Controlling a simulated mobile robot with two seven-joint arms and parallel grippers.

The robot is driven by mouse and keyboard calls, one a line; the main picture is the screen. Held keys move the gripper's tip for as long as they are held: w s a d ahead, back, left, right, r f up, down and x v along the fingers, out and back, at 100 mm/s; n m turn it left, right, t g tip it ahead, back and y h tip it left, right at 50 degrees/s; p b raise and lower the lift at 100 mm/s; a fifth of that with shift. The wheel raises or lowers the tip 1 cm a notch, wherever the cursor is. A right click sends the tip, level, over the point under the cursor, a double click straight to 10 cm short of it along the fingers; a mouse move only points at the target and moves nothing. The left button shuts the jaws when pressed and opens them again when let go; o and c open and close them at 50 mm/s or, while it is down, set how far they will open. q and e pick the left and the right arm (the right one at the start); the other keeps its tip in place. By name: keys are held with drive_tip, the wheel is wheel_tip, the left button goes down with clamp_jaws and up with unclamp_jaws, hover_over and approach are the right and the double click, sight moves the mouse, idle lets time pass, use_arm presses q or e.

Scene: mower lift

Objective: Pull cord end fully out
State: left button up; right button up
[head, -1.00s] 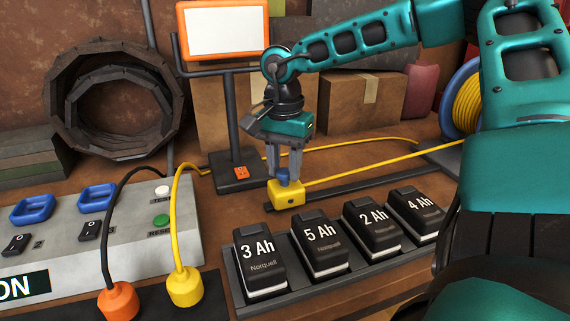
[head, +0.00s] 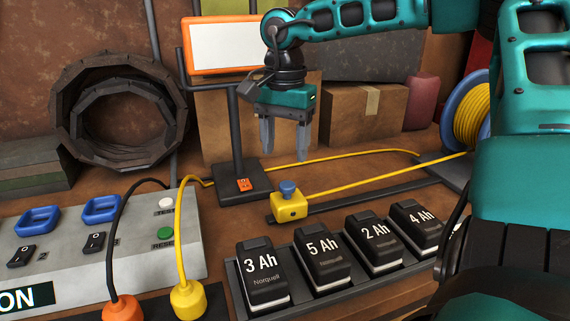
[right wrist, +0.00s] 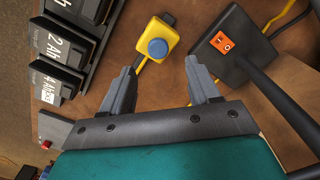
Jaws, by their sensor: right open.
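The cord end is a yellow block (head: 290,206) with a blue knob (head: 288,187) on top. It sits at the near end of a dark rail (head: 345,197) on the bench, and its yellow cord (head: 390,173) runs back right to a reel (head: 467,108) with a blue rim. My right gripper (head: 285,158) is open and empty, above and behind the block, apart from it. In the right wrist view the open fingers (right wrist: 162,88) point toward the block (right wrist: 155,40), which lies beyond them. My left gripper is not in view.
A tray of black batteries (head: 325,293) stands in front of the rail. A grey switch panel (head: 120,245) is at left, with an orange plug (head: 121,309) and a yellow plug (head: 188,299) nearby. A screen post stands on a dark base (head: 238,188). Cardboard boxes stand behind.

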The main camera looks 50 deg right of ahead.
wheel_tip(320, 180, up, 5)
drive_tip(key=shift+r+p, duration=0.2)
drive_tip(key=shift+p, duration=0.1)
drive_tip(key=shift+s+f, duration=0.1)
idle(0.4)
